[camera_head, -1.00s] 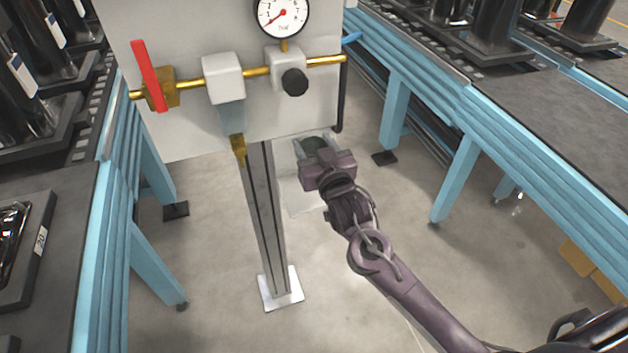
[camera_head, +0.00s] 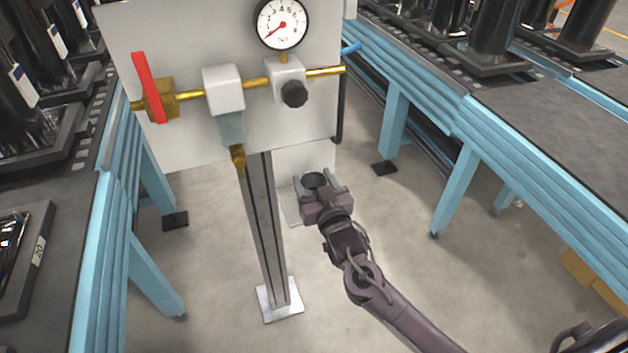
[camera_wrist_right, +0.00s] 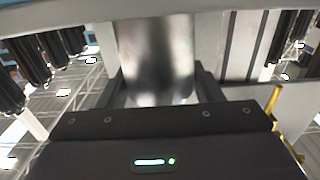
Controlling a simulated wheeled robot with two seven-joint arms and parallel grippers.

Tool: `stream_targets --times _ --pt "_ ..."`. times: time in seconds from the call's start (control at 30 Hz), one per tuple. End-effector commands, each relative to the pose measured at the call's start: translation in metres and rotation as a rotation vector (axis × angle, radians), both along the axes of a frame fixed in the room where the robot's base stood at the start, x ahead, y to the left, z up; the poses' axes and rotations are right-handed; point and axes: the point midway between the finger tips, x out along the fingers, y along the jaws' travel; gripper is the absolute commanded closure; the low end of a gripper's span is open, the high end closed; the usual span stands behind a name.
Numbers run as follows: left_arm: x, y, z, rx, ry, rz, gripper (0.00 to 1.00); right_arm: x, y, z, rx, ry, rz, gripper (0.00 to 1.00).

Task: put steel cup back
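The steel cup (camera_wrist_right: 158,58) is a shiny metal cylinder in the right wrist view, between the two fingers of my right gripper (camera_wrist_right: 160,88). In the head view the cup (camera_head: 315,180) shows as a dark round opening between the fingertips. My right gripper (camera_head: 315,184) is shut on it and holds it below the gauge panel, right of the grey post. The cup looks about upright. Its base is hidden by the gripper in the head view. My left gripper is not in view.
The white panel (camera_head: 290,120) carries a gauge (camera_head: 283,24), a red lever (camera_head: 148,88), brass pipe and a downward brass nozzle (camera_head: 238,160). The grey post (camera_head: 266,230) stands close left of the gripper. A pale plate (camera_head: 303,158) is behind it. Blue-framed conveyors flank both sides.

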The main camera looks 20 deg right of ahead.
Motion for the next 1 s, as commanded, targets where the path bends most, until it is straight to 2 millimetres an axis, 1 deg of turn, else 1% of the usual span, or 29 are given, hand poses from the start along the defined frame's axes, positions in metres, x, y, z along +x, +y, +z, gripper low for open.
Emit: stream_targets --times 0.03,0.1,0.47,0.57,0.67,0.8,0.9,1.0 --pt "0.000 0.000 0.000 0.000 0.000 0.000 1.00 0.000 0.000 0.001 0.000 0.000 0.000 0.34" --pt "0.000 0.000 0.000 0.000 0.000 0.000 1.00 0.000 0.000 0.001 0.000 0.000 0.000 0.25" --pt "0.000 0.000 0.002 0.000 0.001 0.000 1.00 -0.002 0.000 0.004 -0.001 0.000 0.000 0.25" --pt "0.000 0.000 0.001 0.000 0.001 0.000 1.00 -0.015 -0.001 0.001 -0.001 0.002 0.001 0.25" --pt "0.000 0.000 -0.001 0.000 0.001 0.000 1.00 -0.035 -0.001 0.002 0.001 0.003 0.000 0.25" --pt "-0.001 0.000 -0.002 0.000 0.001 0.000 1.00 -0.067 -0.003 0.002 0.000 0.003 0.001 0.25" --pt "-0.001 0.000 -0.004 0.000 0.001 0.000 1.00 -0.087 -0.003 0.001 0.001 0.003 0.001 0.25" --pt "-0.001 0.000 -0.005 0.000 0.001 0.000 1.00 -0.102 -0.004 0.002 -0.001 0.003 0.000 0.25"
